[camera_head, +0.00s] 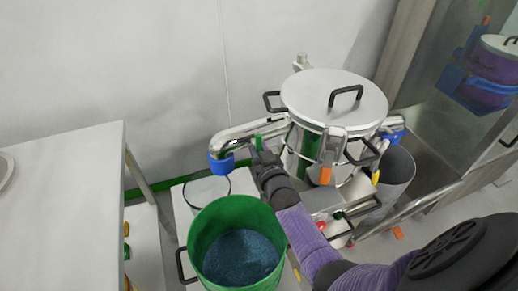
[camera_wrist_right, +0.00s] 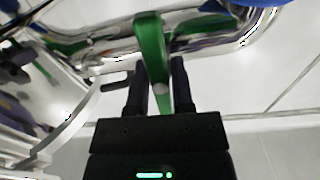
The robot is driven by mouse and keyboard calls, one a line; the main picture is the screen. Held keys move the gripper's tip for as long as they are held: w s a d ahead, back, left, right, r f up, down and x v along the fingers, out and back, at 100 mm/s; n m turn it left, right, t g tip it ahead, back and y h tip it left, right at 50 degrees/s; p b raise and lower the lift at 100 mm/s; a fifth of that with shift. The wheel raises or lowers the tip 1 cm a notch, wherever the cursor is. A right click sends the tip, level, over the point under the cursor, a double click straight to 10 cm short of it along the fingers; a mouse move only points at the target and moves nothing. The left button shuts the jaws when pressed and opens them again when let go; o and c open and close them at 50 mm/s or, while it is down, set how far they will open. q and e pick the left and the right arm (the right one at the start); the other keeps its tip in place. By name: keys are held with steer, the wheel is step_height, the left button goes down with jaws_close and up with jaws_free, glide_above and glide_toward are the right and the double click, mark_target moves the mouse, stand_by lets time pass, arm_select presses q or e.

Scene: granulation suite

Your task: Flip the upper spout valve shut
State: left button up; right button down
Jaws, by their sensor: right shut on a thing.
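The upper spout valve is a green lever (camera_head: 258,142) on a shiny steel spout pipe (camera_head: 237,132) that runs left from a lidded steel vessel (camera_head: 310,105). The pipe bends down to a blue collar (camera_head: 221,165). My right gripper (camera_head: 265,160) reaches up to the lever from below. In the right wrist view, the green lever (camera_wrist_right: 151,45) crosses the pipe (camera_wrist_right: 210,42) and runs down between the dark fingers of the right gripper (camera_wrist_right: 158,78), which are shut on it. The head view shows the lever only partly, behind the gripper. My left gripper is not in view.
A green bucket (camera_head: 198,240) of blue granules stands below the spout, close to my right forearm. A white stand (camera_head: 184,205) is behind it. A grey bin (camera_head: 398,172) and metal rails are right of the vessel. A white table (camera_head: 65,200) is at left.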

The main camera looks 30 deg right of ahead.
steer(key=shift+f, duration=0.1)
stand_by(0.5)
steer(key=shift+c, duration=2.4)
jaws_free()
steer(key=p+v, duration=0.3)
steer(key=v, duration=0.7)
